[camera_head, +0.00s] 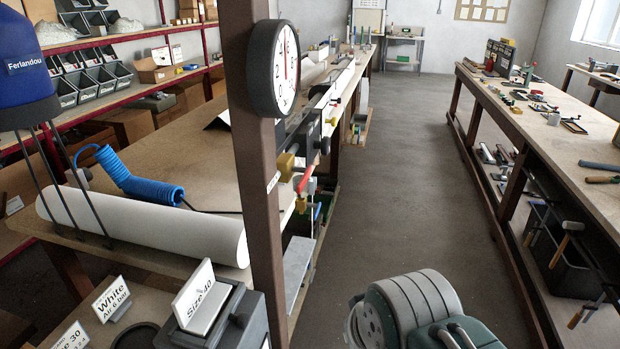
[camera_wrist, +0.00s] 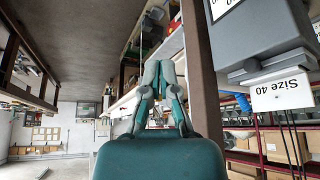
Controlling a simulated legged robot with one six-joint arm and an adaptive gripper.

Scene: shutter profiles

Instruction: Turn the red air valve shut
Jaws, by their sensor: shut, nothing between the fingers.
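The red air valve (camera_head: 305,179) shows in the head view as a small red handle, slanted from upright, beside yellow brass fittings just right of the brown post. I cannot tell from this view whether the valve is open or shut. My gripper (camera_wrist: 160,66) shows in the wrist view with its two teal and grey fingers together at the tips and nothing between them. It is apart from the valve. I cannot make out the red handle in the wrist view. In the head view only part of my arm shows, at the bottom.
The brown post (camera_head: 255,190) carries a round gauge (camera_head: 273,68) and stands close to the valve. A white roll (camera_head: 145,226) and a blue coiled hose (camera_head: 146,187) lie on the left bench. The grey floor aisle (camera_head: 400,170) is clear, with a tool bench (camera_head: 545,135) along the right.

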